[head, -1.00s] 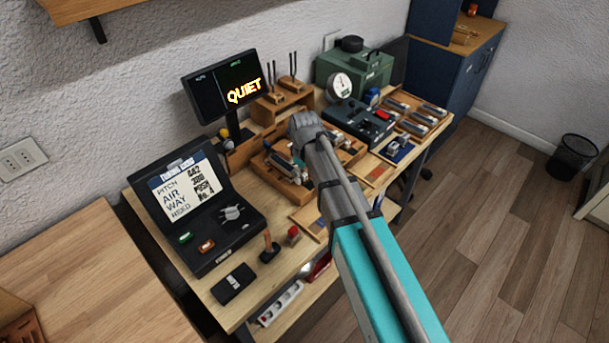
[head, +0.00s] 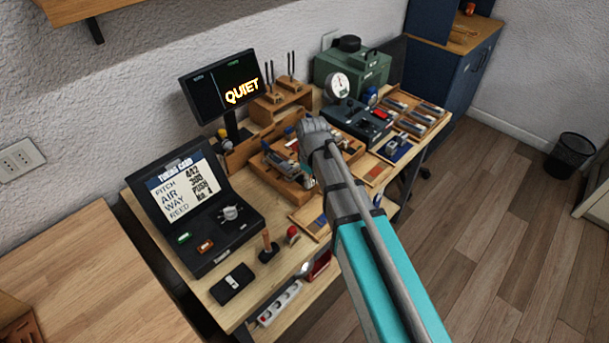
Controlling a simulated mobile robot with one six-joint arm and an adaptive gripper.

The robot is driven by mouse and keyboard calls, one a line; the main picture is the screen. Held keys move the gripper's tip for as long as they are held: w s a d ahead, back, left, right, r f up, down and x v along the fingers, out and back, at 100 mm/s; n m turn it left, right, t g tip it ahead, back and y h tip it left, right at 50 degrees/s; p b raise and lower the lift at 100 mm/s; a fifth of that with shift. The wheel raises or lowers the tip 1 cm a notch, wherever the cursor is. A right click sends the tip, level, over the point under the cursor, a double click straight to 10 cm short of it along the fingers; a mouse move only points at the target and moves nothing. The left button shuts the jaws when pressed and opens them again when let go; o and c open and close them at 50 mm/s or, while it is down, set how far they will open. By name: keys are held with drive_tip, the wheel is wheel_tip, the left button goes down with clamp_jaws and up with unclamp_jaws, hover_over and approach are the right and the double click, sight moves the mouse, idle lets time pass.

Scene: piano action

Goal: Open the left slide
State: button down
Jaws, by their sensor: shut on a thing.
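The wooden fixture (head: 272,172) with small metal parts stands in the middle of the bench; the left slide belongs to this area, but my arm and the small scale keep me from making out its position. My gripper (head: 303,177) is at the fixture, pointing down, mostly hidden behind my wrist. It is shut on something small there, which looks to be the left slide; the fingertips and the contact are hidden.
A case with a tuning card (head: 190,195) stands to the left, and a screen reading QUIET (head: 222,88) behind. A gauge (head: 338,85), a green machine (head: 352,68) and a parts tray (head: 413,112) are to the right. A wooden-handled tool (head: 268,246) stands in front.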

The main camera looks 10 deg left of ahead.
drive_tip(key=shift+s+d, duration=0.15)
drive_tip(key=shift+d, duration=0.05)
drive_tip(key=c, duration=0.5)
unclamp_jaws()
drive_tip(key=shift+a, duration=0.1)
